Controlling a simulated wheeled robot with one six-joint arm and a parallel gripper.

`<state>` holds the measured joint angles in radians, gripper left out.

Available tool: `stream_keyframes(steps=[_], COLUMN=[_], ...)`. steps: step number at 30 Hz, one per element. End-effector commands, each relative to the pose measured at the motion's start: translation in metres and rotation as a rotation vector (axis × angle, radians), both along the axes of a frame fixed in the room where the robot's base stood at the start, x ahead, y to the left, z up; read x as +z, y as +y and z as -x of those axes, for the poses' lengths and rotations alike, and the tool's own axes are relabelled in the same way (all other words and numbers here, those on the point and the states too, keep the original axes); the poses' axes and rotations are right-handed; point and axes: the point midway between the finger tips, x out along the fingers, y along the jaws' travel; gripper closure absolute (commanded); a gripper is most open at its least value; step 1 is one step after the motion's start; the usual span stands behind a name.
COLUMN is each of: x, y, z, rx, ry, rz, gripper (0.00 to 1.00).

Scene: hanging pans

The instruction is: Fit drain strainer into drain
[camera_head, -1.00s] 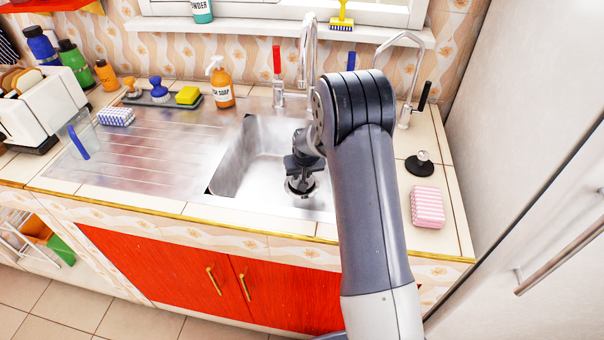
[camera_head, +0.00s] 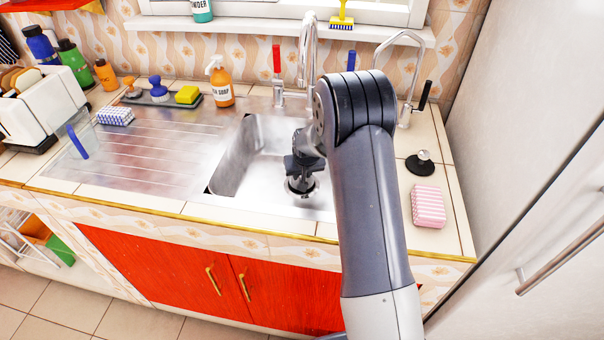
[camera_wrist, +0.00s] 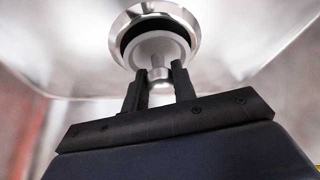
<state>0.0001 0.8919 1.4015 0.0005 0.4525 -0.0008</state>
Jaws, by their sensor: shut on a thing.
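The drain strainer (camera_wrist: 158,46) is a round metal cup with a small knob. In the wrist view my gripper (camera_wrist: 159,74) is shut on that knob, one dark finger on each side. Beyond the strainer is the drain (camera_wrist: 194,42), a shiny ring around a dark opening. The strainer overlaps the opening, with a dark gap on its far and left sides; I cannot tell whether it is above or partly inside. In the head view my gripper (camera_head: 303,164) points down inside the sink basin, with the strainer (camera_head: 301,189) below it. The drain's opening is hidden there.
The steel sink basin (camera_head: 236,170) has walls close around my gripper. The tall faucet (camera_head: 308,50) stands behind it. A black stopper (camera_head: 419,164) and a pink striped sponge (camera_head: 428,206) lie on the counter at right. The drainboard (camera_head: 150,155) at left is mostly clear.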

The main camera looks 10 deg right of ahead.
Motion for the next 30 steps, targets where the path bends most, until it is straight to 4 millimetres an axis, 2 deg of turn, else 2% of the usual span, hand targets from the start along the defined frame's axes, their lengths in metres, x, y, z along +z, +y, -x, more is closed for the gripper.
stream_keyframes(steps=[30], x=[-0.0060], y=[0.0000], z=[0.0000], rx=[0.000], ry=[0.000], rz=[0.000], gripper=[0.96])
